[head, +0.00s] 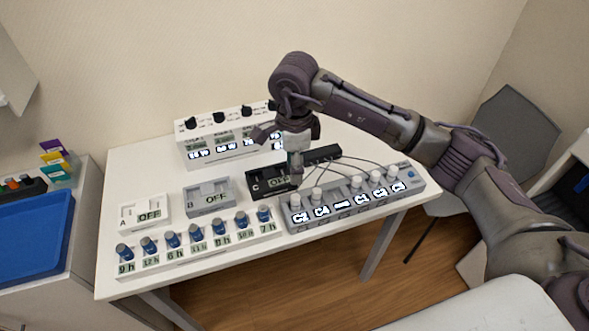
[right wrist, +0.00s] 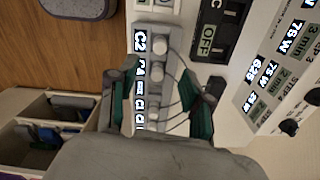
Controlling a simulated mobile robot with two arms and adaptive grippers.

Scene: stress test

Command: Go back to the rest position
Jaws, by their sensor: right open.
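My right arm reaches in from the right in the head view, over the white table (head: 130,176). My right gripper (head: 296,172) points down above the left part of a grey strip (head: 345,209) with white knobs and lit labels such as C2 and C4. In the right wrist view the right gripper (right wrist: 163,88) shows two green-padded fingers spread apart, with the grey strip (right wrist: 146,35) seen between them. Nothing is held between the fingers. Whether the fingers touch the strip or hover over it is hard to tell. My left gripper is not in view.
A white box with black knobs (head: 196,150) stands behind the gripper. Boxes A (head: 144,213), B (head: 208,198) and black C (head: 262,182) read OFF. A blue tray (head: 35,235) is left; a grey chair (head: 505,135) is right.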

